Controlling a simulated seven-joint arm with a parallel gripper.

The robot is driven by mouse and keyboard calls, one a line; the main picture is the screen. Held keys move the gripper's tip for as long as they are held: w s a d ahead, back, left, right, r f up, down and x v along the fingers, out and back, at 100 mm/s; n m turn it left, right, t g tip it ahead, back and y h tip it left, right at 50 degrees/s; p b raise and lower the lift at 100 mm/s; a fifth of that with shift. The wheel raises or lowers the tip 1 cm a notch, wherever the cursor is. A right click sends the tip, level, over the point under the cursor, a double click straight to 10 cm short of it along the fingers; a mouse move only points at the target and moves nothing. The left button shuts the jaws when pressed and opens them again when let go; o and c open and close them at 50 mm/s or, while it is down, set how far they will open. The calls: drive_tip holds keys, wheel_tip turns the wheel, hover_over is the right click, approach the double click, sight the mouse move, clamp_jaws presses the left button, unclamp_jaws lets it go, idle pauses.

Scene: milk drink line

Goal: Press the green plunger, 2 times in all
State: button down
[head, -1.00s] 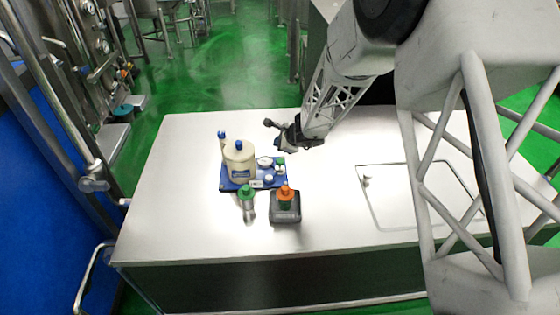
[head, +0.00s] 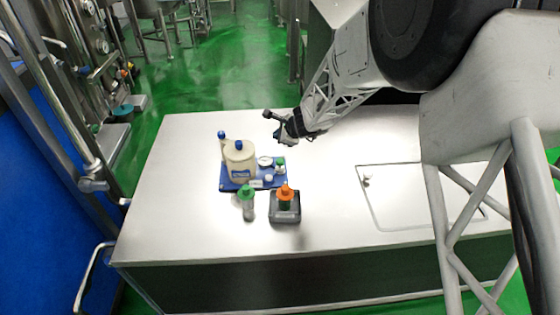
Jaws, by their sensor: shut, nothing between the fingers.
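The green plunger (head: 246,191) is a green top on a small clear or metallic bottle (head: 248,210), upright on the steel table in front of the blue tray. My gripper (head: 270,115) is shut and empty, raised behind and to the right of the green plunger, well apart from it. Whether the plunger top is up or pushed down is too small to tell.
An orange plunger (head: 285,192) on a dark base (head: 286,212) stands close to the right of the green one. A blue tray (head: 228,186) behind holds a cream jug (head: 239,161) and small white containers. The steel table (head: 190,240) is clear to the left and front.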

sight(280, 161)
drive_tip(key=shift+r, duration=0.25)
drive_tip(key=shift+f, duration=0.15)
idle(0.4)
drive_tip(key=shift+f, duration=4.25)
drive_tip(key=shift+f, duration=0.2)
drive_tip(key=shift+f, duration=0.25)
